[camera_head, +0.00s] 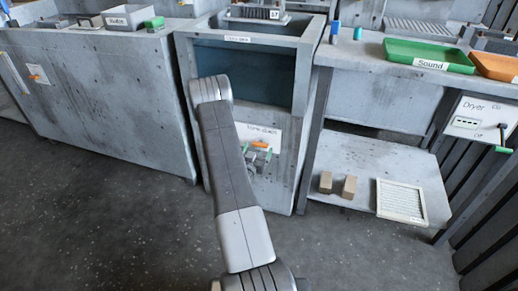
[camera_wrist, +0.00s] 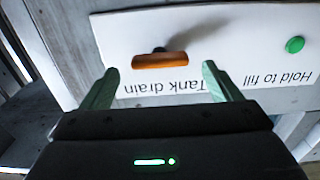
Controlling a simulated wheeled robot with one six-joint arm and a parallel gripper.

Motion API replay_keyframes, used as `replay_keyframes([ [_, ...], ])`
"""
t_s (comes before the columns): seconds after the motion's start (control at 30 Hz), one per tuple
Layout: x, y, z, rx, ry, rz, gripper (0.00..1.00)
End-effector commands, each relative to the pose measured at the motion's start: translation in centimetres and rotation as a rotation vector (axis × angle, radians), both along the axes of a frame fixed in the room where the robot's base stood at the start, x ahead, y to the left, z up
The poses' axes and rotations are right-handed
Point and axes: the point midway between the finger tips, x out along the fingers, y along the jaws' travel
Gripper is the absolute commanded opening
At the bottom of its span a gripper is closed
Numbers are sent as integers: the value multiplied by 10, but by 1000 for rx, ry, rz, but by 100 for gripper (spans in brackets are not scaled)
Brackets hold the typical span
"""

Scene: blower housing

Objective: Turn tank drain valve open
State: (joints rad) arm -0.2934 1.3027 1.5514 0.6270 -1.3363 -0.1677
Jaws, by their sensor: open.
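The tank drain valve has an orange handle (camera_wrist: 160,61) on a short dark stem, standing out from a white panel (camera_wrist: 240,25). The panel appears upside down in the wrist view, with "Tank drain" printed by the handle. The handle lies crosswise, roughly parallel to the panel's long edge. My gripper (camera_wrist: 161,69) is open, with one green finger to either side of the handle and a gap at each end. I cannot tell the remaining depth to it. In the head view the orange handle (camera_head: 260,145) is small, just above my gripper (camera_head: 261,155).
A green button (camera_wrist: 294,44) labelled "Hold to fill" sits right of the handle in the wrist view. The panel is on the front of a grey tank cabinet (camera_head: 308,60). A shelf bench (camera_head: 385,150) stands to the right. The floor in front is clear.

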Motion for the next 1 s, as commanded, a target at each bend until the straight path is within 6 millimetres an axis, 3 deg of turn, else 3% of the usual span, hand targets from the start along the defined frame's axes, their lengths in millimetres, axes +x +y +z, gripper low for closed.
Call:
replay_keyframes([
  [0.2,20,-7,0,1,-1,-1,84],
  [0.53,23,-7,0,0,1,0,84],
  [0.77,22,-7,0,0,1,0,39],
  [1.0,22,-7,-1,-13,5,0,39],
])
